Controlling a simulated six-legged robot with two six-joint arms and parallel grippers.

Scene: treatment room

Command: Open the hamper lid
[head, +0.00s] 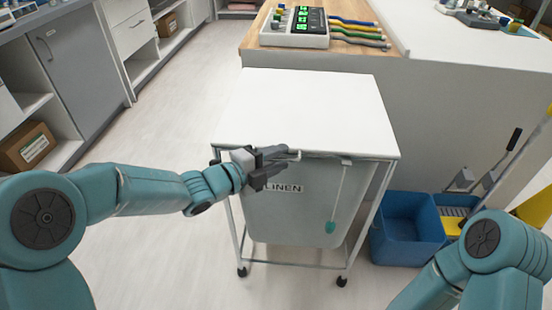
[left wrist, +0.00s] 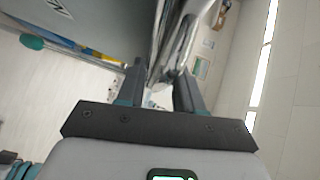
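The linen hamper has a flat white lid (head: 308,105), which lies closed on top of a wheeled metal frame. A grey bag (head: 290,215) marked LINEN hangs below it. A small pale handle (head: 292,155) sticks out at the lid's front edge. My left gripper (head: 275,163) is at this handle, in front of the bag. In the left wrist view my left gripper (left wrist: 160,78) has its fingers apart, with the shiny metal handle (left wrist: 178,50) between and just beyond the tips. I cannot tell whether they touch it. My right gripper is out of view; only its arm shows.
A blue bin (head: 405,228) stands on the floor right of the hamper. Behind the hamper, a counter (head: 262,42) carries a device with green displays (head: 296,26). Grey cabinets (head: 75,60) line the left. The floor left of the hamper is clear.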

